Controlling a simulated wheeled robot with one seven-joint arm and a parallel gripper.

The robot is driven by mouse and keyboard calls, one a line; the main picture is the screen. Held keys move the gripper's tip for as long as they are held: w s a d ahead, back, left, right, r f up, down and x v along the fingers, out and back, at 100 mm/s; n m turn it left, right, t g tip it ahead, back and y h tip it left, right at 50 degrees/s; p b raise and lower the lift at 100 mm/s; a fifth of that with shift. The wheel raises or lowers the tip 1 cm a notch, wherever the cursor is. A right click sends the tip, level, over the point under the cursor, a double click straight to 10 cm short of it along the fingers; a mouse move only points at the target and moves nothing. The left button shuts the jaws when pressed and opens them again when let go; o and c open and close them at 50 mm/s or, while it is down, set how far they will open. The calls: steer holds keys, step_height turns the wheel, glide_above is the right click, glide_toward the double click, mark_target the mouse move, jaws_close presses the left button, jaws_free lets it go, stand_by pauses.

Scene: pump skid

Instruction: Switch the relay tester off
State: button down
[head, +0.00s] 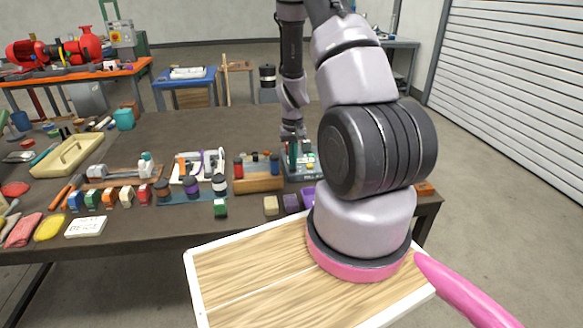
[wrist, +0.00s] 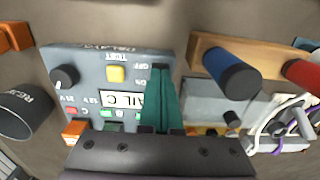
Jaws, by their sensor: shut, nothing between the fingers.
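The relay tester (wrist: 92,62) is a grey box whose panel shows upside down in the wrist view. It has a yellow test button (wrist: 115,74), a black knob (wrist: 64,77), and OFF and ON labels beside my fingers. My gripper (wrist: 163,72) has teal fingers, shut and empty, with tips over the panel edge beside the OFF label. The fingers cover the strip next to OFF and ON, so the switch is hidden. I cannot tell whether they touch it.
A wooden block (head: 258,184) with red and blue cylinders stands just left of the tester in the head view. A dark cup (wrist: 22,112) is close to the tester. The table's back middle is clear.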

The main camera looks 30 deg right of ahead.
steer(key=shift+f, duration=0.45)
steer(key=shift+r, duration=3.55)
